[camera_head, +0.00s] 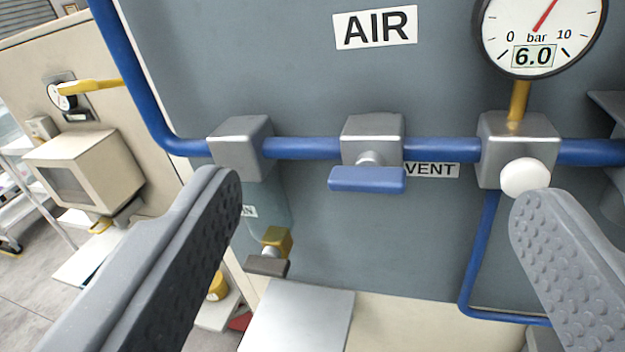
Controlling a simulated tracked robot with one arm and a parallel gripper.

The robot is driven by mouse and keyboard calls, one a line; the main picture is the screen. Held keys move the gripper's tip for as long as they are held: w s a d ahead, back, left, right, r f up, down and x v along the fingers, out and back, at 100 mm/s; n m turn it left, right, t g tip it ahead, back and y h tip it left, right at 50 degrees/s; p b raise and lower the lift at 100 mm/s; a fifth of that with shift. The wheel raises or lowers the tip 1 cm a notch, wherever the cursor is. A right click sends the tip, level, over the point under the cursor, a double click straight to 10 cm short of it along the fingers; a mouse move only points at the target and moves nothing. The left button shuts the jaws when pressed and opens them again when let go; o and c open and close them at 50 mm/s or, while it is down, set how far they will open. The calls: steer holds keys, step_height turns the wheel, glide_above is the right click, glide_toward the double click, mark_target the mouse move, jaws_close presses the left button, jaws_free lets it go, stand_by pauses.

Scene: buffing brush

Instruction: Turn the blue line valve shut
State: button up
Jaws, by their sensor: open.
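The blue line valve has a grey metal body (372,133) on the horizontal blue pipe (302,148). Its blue lever handle (367,180) lies level, parallel to the pipe, just in front of and below it. My gripper (375,205) is open and empty, with one grey ribbed finger at the left and the other at the right. The handle shows in the gap between the fingers, and neither finger touches it. Part of the valve stem is hidden behind the handle.
A pressure gauge (541,30) reads 6.0 bar above a block with a white knob (525,178), close to my right finger. Labels AIR (375,27) and VENT (432,170) are on the grey panel. A brass drain valve (276,242) sits lower left. A beige monitor (84,170) stands left.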

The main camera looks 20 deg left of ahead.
mark_target(364, 186)
steer(key=s+a+f+h+p, duration=0.1)
steer(key=a+f+h+p, duration=0.2)
steer(key=f+p, duration=0.35)
steer(key=shift+t, duration=0.3)
steer(key=w, duration=0.4)
steer(key=w+p, duration=0.1)
steer(key=w, duration=0.4)
steer(key=w+f, duration=0.1)
steer(key=w, duration=0.3)
steer(key=shift+w+d+f, duration=0.1)
steer(key=shift+w+d, duration=0.15)
